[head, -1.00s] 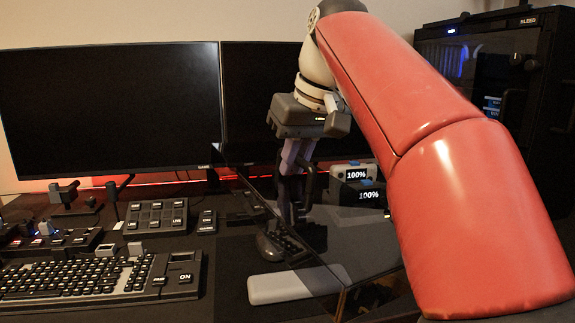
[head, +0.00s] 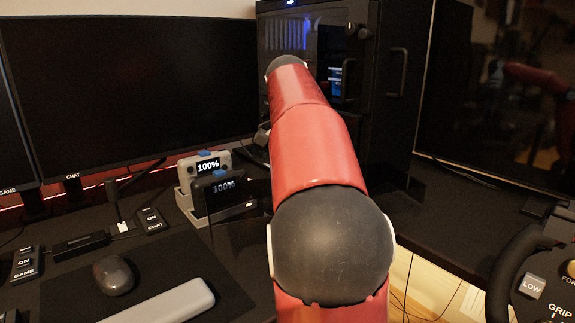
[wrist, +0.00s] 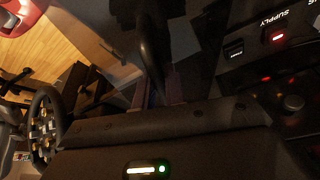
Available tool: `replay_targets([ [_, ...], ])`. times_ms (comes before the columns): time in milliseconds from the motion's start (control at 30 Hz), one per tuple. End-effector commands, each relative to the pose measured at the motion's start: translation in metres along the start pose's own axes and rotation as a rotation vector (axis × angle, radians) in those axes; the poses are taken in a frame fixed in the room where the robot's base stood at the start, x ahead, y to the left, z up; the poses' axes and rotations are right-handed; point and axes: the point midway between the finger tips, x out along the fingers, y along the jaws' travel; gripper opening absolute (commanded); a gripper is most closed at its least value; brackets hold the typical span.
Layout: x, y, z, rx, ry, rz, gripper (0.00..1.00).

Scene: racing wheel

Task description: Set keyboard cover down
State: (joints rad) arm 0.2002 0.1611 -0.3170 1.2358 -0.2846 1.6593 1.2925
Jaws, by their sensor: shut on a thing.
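In the wrist view, my gripper (wrist: 163,90) shows dimly, its two fingers close together around a dark, upright, curved piece. This piece appears to be the handle of the keyboard cover (wrist: 150,45); the rest of the cover is too dark to make out. In the head view, my red arm reaches away toward the black cabinet, and its links hide the gripper and the cover. I cannot tell whether the cover touches a surface. The keyboard is out of the head view.
A grey wrist rest (head: 172,302) and a mouse (head: 113,275) lie on the desk at lower left. Two units reading 100% (head: 208,168) stand beside my arm. The black cabinet (head: 390,85) stands behind. A racing wheel (head: 510,265) is at right. Dark desk between cabinet and wheel looks clear.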

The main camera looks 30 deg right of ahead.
Motion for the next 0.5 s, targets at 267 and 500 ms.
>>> replay_targets([
  [267, 0.016, 0.002, -0.001, 0.043, -0.003, 0.018, 0.0],
  [500, 0.046, 0.002, 0.011, 0.043, -0.002, 0.015, 0.0],
])
